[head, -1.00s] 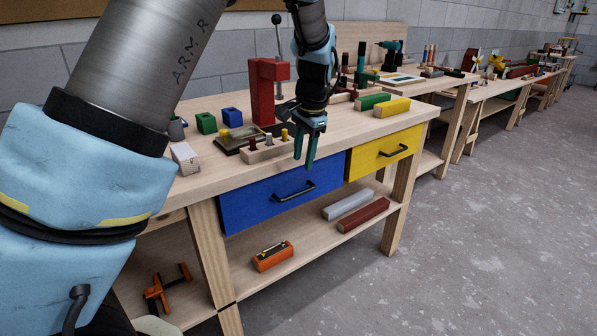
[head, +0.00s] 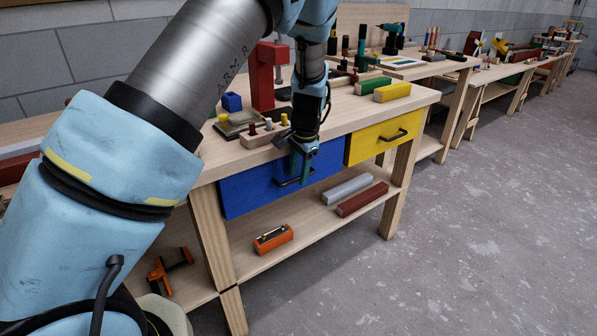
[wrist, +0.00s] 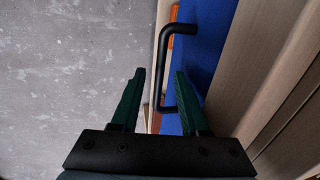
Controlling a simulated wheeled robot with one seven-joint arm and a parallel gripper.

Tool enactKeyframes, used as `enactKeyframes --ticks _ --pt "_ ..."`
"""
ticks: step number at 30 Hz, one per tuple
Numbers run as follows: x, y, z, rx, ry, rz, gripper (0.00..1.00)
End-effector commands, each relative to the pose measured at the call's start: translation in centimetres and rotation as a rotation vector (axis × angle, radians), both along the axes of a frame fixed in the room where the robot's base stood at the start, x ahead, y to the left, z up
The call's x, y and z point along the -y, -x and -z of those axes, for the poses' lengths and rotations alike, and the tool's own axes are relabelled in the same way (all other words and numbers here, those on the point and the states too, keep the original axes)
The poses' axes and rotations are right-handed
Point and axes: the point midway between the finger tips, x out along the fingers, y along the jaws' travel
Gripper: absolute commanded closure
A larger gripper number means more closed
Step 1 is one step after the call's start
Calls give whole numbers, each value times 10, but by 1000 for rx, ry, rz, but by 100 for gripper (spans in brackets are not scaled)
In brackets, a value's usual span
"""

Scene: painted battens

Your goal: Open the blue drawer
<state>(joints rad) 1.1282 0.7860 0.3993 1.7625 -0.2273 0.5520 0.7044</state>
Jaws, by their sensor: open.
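The blue drawer (head: 245,191) is in the workbench's front and looks closed. Its black bar handle (head: 288,181) is partly hidden behind my fingers in the head view. My gripper (head: 299,169) is open, with its green fingers pointing down in front of the drawer at the handle. In the wrist view the blue drawer front (wrist: 205,45) is at the right, and the black handle (wrist: 162,75) stands out from it. The handle's lower part shows between the open fingers (wrist: 157,90), nearer the right finger. I cannot tell whether a finger touches it.
A yellow drawer (head: 370,145) with its own handle is to the right. The benchtop (head: 222,158) overhangs above, with a red press (head: 263,80) and small blocks on it. A lower shelf (head: 310,225) holds an orange item and two bars. The floor in front is clear.

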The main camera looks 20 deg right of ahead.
Motion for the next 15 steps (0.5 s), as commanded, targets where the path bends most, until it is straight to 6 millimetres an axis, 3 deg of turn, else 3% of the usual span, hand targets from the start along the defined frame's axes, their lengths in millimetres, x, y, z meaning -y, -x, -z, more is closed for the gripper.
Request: enactKeyframes --ticks 3,15 --pt "0 0 0 0 0 0 57" --pt "0 0 0 0 0 0 100"
